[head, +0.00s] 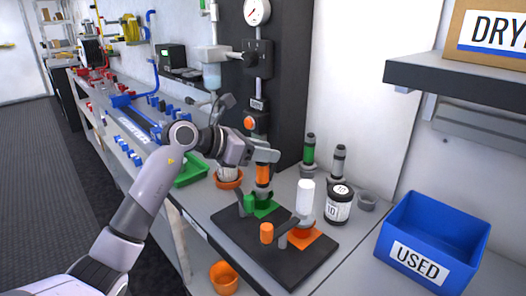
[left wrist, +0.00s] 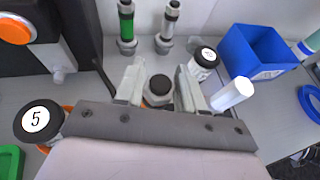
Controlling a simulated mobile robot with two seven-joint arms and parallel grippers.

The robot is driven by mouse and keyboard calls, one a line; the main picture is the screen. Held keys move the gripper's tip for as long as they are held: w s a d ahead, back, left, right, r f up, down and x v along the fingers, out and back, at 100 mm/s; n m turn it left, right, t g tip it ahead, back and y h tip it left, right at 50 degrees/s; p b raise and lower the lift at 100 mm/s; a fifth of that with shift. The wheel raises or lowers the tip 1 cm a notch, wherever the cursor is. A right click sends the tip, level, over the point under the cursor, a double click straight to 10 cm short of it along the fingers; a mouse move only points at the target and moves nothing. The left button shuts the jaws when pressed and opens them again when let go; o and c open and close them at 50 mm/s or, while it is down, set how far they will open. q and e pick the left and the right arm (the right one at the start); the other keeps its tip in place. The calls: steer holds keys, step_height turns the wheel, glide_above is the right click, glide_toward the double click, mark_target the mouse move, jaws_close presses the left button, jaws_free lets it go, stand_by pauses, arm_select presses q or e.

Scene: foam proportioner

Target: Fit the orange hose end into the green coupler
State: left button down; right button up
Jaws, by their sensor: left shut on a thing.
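My left gripper (head: 262,153) is shut on the orange hose end (head: 263,173), a roughly upright piece with an orange band and a grey lower part. In the left wrist view, the fingers (left wrist: 160,92) stand on either side of its dark round top (left wrist: 159,85). The hose end is over the green square (head: 268,209) on the black base plate, where the green coupler appears to be. My right gripper is not in view.
Behind are a green-banded fitting (head: 310,149), a grey fitting (head: 339,160) and a "10" jar (head: 339,207). A blue "USED" bin (head: 433,237) is at right.

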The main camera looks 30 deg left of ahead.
arm_select(q)
steer(key=c, duration=0.7)
jaws_free()
steer(key=shift+b+v, duration=0.8)
steer(key=shift+v, duration=5.25)
steer(key=shift+f, duration=0.15)
